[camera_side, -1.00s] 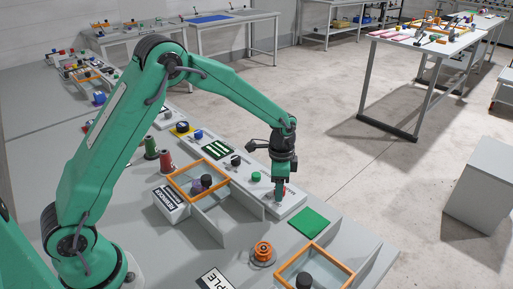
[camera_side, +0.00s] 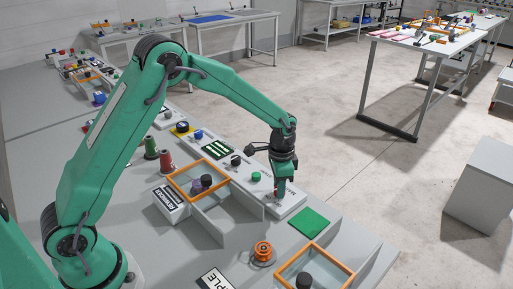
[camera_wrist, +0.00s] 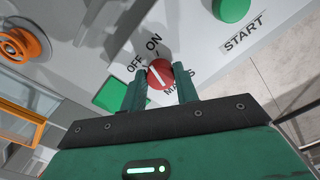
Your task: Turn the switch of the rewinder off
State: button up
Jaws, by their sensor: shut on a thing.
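A red rotary switch (camera_wrist: 160,75) with a white line across its face sits on a pale panel in the wrist view. The words OFF and ON are printed above it, and MAINS is partly hidden below it. My gripper (camera_wrist: 161,86) has one finger on each side of the switch and is shut on it. In the side view, my gripper (camera_side: 281,188) points down at the far panel, and only a little red shows by its fingers. A box with a REWINDER label (camera_side: 170,202) stands to its left, beside an orange-framed bin (camera_side: 184,181).
A green START button (camera_wrist: 232,9) is on the same panel. A green square (camera_side: 309,222) lies to the right of my gripper. An orange spool (camera_side: 263,252) and another orange-framed bin (camera_side: 333,263) are nearer the front.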

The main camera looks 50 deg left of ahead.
jog(key=n, duration=0.4)
jog(key=shift+d+r, duration=0.1)
jog(key=n, duration=0.5)
jog(key=shift+n, duration=0.3)
jog(key=o, duration=1)
jog(key=shift+r, duration=0.1)
notch_tip(320, 180, up, 7)
jog(key=shift+r, duration=0.3)
